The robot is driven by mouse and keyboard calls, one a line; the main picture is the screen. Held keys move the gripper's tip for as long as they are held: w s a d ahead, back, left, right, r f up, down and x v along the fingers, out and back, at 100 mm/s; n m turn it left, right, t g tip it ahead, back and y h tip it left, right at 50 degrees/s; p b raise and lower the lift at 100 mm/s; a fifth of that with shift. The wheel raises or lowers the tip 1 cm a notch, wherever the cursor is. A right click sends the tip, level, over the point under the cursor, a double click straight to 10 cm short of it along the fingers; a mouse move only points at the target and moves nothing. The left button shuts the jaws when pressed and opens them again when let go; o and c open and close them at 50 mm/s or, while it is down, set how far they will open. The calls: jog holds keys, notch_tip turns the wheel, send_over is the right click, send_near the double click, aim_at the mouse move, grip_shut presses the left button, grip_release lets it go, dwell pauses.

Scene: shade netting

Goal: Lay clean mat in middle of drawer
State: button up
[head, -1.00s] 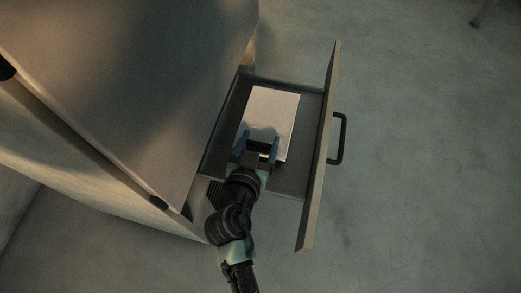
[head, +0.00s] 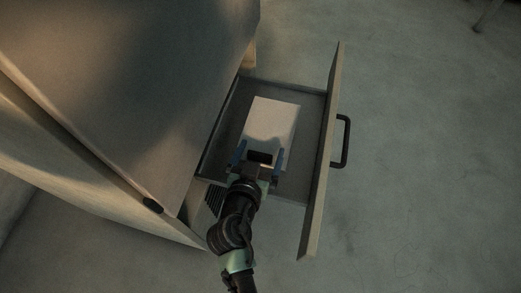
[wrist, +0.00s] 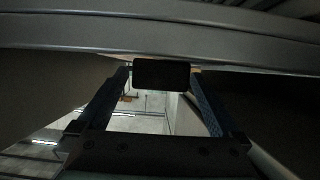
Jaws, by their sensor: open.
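The clean mat (head: 273,116) is a pale, flat rectangle in the pulled-out drawer (head: 312,110) in the head view. It lies around the middle of the dark drawer floor, slightly turned, with floor showing on its left and right. My gripper (head: 260,152) is over the mat's near end, its blue fingers spread to either side. The gripper covers part of the mat's near edge, and I cannot tell whether a finger touches it. In the wrist view, my open fingers (wrist: 161,88) stand apart around a dark block; I cannot make out the mat there.
The drawer front (head: 322,160) with its dark handle (head: 344,140) stands on the right. A large cabinet top (head: 120,80) overhangs the drawer's left side. Open concrete floor (head: 430,150) lies to the right.

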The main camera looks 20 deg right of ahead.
jog(key=shift+r, duration=0.25)
jog(key=p+v, duration=0.4)
jog(key=v, duration=0.8)
jog(key=shift+f, duration=0.15)
